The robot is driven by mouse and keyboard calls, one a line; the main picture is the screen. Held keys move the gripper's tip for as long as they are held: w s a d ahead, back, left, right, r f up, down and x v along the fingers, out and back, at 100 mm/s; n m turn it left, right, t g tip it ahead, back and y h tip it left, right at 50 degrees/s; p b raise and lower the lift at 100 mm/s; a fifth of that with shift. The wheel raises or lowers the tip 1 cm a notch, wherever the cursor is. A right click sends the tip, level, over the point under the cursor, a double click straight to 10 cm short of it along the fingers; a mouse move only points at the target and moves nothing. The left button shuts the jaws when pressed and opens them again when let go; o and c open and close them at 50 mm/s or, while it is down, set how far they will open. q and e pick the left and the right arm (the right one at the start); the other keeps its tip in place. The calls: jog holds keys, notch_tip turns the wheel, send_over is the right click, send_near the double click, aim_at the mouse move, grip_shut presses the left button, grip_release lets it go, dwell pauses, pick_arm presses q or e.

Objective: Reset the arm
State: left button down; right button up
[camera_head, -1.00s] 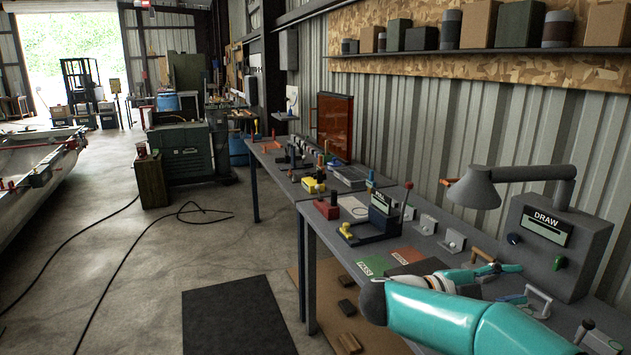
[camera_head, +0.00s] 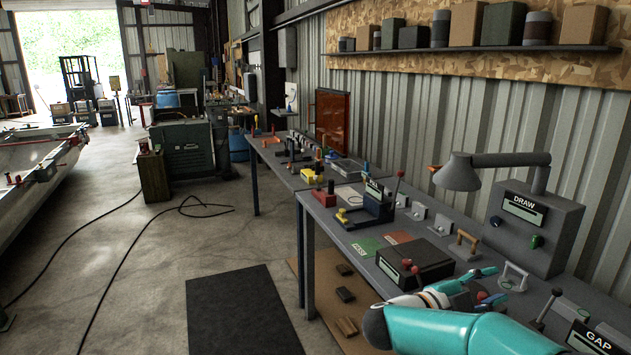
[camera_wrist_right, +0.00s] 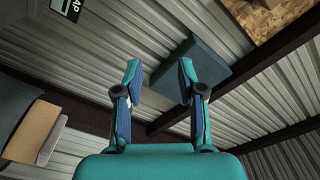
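My right arm (camera_head: 455,327) is teal and comes in from the lower right in the head view. Its right gripper (camera_head: 493,284) is above the front part of the grey workbench (camera_head: 330,232). In the right wrist view the gripper's two fingers (camera_wrist_right: 160,75) stand apart with an empty gap between them. Behind them that view shows the ribbed metal wall and a dark box. My left gripper is not in view.
Near the right gripper on the bench are a dark display box (camera_head: 415,258), a handle (camera_head: 514,276) and a grey DRAW unit (camera_head: 530,228) with a lamp (camera_head: 458,172). A shelf (camera_head: 470,50) holds several boxes. Concrete floor (camera_head: 130,270) is open at left, with cables and a black mat (camera_head: 242,310).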

jog(key=w+a+f+n+t+y, duration=0.2)
jog(key=w+f+n+t+y, duration=0.1)
jog(key=f+n, duration=0.3)
jog(key=w+a+f+n+t+y, duration=0.1)
jog(key=w+f+n+t+y, duration=0.2)
jog(key=f, duration=0.5)
jog(key=s+a+f+n+y, duration=0.2)
jog(key=a+f+n+y, duration=0.15)
jog(key=f, duration=0.45)
jog(key=s+a+f+n+y, duration=0.3)
jog(key=f+y, duration=0.1)
jog(key=f, duration=0.3)
jog(key=s+a+f+n+g+y, duration=0.4)
jog(key=s+a+f+g+y, duration=0.1)
jog(key=s+f, duration=0.65)
jog(key=s+a+f+n+g+y, duration=0.1)
jog(key=s+a+f+g, duration=0.1)
jog(key=s, duration=0.7)
jog(key=s+a+f+n+g+y, duration=0.1)
jog(key=s+a+f+g+y, duration=0.1)
jog(key=s, duration=0.7)
jog(key=shift+s+a+f+n+g, duration=0.2)
jog(key=shift+a+f+n+g, duration=0.3)
jog(key=shift+g, duration=0.7)
jog(key=shift+w+a+r, duration=0.1)
jog(key=shift+a, duration=0.05)
